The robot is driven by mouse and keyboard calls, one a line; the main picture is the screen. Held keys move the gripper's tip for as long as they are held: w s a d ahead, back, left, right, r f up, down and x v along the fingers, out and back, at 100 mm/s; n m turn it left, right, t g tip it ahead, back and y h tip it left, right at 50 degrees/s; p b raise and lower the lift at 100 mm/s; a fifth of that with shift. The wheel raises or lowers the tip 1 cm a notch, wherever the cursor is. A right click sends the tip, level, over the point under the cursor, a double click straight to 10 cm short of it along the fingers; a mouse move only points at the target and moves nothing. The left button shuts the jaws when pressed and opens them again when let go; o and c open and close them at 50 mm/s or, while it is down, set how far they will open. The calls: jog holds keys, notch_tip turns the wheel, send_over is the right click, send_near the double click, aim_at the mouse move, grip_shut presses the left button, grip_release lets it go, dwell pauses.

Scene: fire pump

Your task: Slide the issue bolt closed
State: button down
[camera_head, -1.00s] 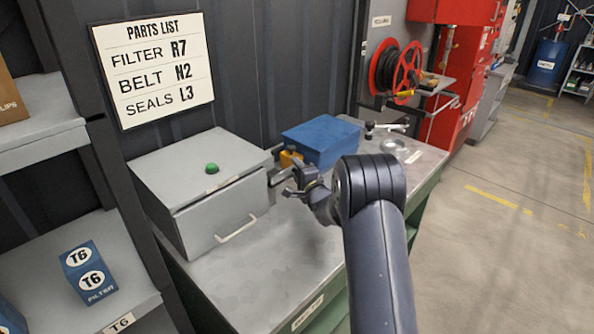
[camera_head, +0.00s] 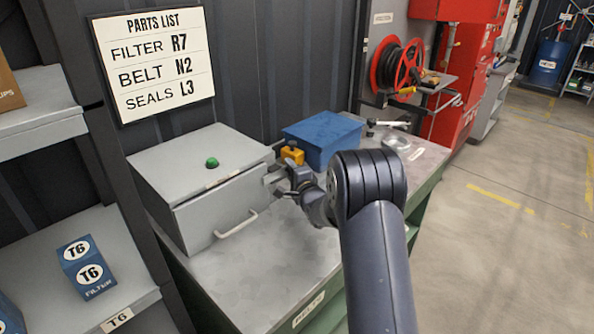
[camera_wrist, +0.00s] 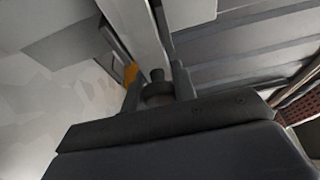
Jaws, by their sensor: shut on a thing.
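The issue bolt (camera_head: 272,176) is at the box's right side, mostly hidden by my gripper. My gripper (camera_head: 290,184) is beside that side. In the wrist view my gripper (camera_wrist: 157,92) has its fingers around a small dark knob (camera_wrist: 157,75) on the bolt. How far the bolt is slid is hard to tell.
A yellow block (camera_head: 292,155) and a blue box (camera_head: 325,140) stand just behind my gripper. The bench top (camera_head: 270,265) in front of the grey box is clear. Shelves with a blue filter box (camera_head: 87,268) stand at left.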

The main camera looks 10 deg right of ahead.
jog(key=shift+s+a+f, duration=0.1)
jog(key=shift+s+a, duration=0.2)
jog(key=shift+a, duration=0.15)
jog(key=c, duration=1.1)
grip_release()
jog(key=shift+c, duration=0.2)
jog(key=b+v, duration=0.2)
jog(key=v, duration=0.9)
